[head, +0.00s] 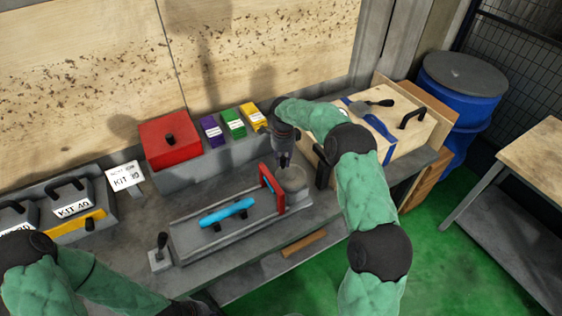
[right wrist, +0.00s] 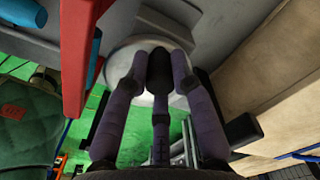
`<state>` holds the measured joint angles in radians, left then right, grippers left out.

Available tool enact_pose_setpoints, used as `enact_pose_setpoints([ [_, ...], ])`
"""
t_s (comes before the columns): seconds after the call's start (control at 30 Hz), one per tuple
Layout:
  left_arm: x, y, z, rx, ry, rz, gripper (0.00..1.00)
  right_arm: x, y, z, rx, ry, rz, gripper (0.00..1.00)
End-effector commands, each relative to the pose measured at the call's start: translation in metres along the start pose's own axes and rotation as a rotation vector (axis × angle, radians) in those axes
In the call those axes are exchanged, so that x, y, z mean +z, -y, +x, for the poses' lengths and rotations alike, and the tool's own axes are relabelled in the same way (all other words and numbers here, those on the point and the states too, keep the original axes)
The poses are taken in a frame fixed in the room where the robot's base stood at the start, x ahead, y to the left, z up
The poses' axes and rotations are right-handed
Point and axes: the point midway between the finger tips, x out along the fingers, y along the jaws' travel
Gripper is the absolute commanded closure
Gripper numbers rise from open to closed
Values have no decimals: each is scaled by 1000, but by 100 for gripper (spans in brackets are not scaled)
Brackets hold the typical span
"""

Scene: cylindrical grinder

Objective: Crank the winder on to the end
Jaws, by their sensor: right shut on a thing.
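The winder is a grey round drum (head: 294,181) at the right end of the grinder bed, beside a red upright frame (head: 273,190). In the right wrist view it is the pale disc (right wrist: 128,60) behind my fingers. My right gripper (head: 285,163) reaches down over it from above. In the right wrist view the gripper (right wrist: 160,70) has its fingers closed around a black crank knob (right wrist: 159,76); the rest of the crank is mostly hidden. My left arm lies at the lower left, its gripper outside the picture.
A blue handled bar (head: 227,212) lies on the grinder bed (head: 190,243). A red box (head: 169,141) and several coloured packs stand behind. A wooden case (head: 395,112) stands close to the right of my right gripper. A small black lever (head: 161,245) stands at the bed's left end.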

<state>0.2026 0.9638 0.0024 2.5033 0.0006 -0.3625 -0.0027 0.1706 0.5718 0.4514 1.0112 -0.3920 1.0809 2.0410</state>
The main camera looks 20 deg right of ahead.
Motion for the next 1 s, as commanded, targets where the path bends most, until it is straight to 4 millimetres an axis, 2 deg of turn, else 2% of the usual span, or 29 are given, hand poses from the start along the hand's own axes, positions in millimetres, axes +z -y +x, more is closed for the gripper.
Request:
enact_pose_setpoints([
  [0.37, 0, 0, 1, 0, 0, 0, 100, -6, 6, -2, -8, 2, 150, 100],
  [0.87, 0, 0, 1, 0, 0, 0, 100, -8, 7, -2, -10, 2, 169, 100],
  [0.9, 0, 0, 1, 0, 0, 0, 100, -8, 7, -2, -10, 2, 169, 73],
  [0.97, 0, 0, 1, 0, 0, 0, 100, -8, 7, -2, -9, 2, 169, 56],
  [1.0, 0, 0, 1, 0, 0, 0, 100, -8, 7, -2, -8, 1, 169, 52],
])
